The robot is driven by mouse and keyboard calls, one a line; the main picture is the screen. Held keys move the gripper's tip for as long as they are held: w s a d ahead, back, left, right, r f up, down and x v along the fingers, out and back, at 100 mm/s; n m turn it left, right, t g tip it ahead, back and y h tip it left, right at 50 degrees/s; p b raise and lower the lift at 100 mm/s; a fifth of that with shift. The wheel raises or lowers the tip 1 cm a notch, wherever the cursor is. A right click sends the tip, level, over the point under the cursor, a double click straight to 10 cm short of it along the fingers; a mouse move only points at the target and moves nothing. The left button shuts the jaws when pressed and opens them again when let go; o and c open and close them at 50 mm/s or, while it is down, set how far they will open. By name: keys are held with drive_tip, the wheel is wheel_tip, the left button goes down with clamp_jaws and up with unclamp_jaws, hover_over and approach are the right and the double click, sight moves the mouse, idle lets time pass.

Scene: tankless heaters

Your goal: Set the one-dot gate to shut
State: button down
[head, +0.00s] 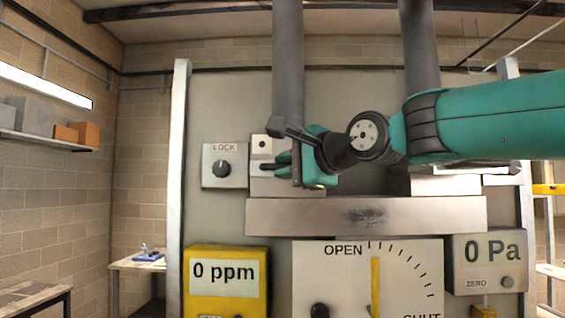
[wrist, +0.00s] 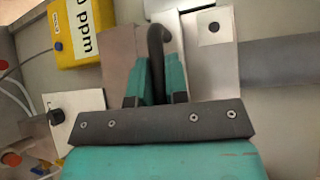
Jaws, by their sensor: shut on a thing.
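The one-dot gate is marked by a pale plate with a single dark dot (head: 262,143), at the foot of the left grey pipe (head: 288,60). The dot plate also shows in the wrist view (wrist: 213,28). My gripper (head: 296,172) is in front of this gate, its teal fingers shut around a dark bent handle (wrist: 156,50). In the wrist view the handle stands between the fingers (wrist: 157,80). The dial (head: 335,275) has a yellow pointer (head: 376,280) standing upright, near OPEN; SHUT is cut off at the lower edge.
My arm hides much of a second gate (head: 445,185) under the right pipe (head: 420,50). A LOCK knob box (head: 224,165) is left of the one-dot gate. A grey ledge (head: 365,215) runs below. A yellow "0 ppm" meter (head: 225,285) and a "0 Pa" box (head: 489,262) flank the dial.

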drive_tip(key=shift+w+d, duration=0.15)
drive_tip(key=shift+w, duration=0.95)
drive_tip(key=c, duration=1.1)
unclamp_jaws()
drive_tip(key=shift+s, duration=0.1)
drive_tip(key=b+v, duration=0.6)
drive_tip(key=v, duration=1.1)
drive_tip(key=shift+s+f, duration=0.1)
drive_tip(key=shift+s, duration=0.05)
